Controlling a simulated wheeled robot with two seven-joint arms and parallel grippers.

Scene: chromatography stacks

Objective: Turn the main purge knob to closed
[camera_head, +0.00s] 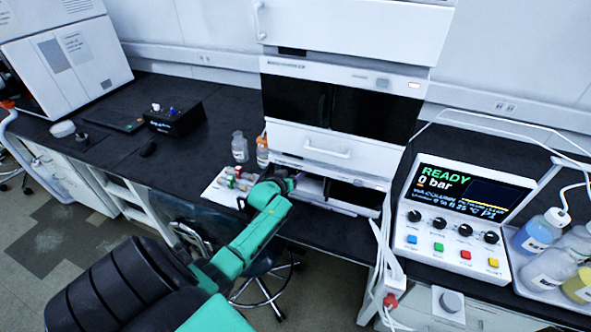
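A tall white and black chromatography stack (345,140) stands on the dark bench. My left arm, green and black, reaches in from the lower left. My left gripper (289,184) is at the front left of the stack's lowest module, small and dark in the picture. I cannot tell whether its fingers are open or shut, or whether they touch anything. The main purge knob cannot be made out; the gripper may cover it. My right gripper is not in view.
A control box (465,220) with black knobs and coloured buttons reads READY, 0 bar. Bottles (537,233) stand in a tray at the right. White tubes hang right of the stack.

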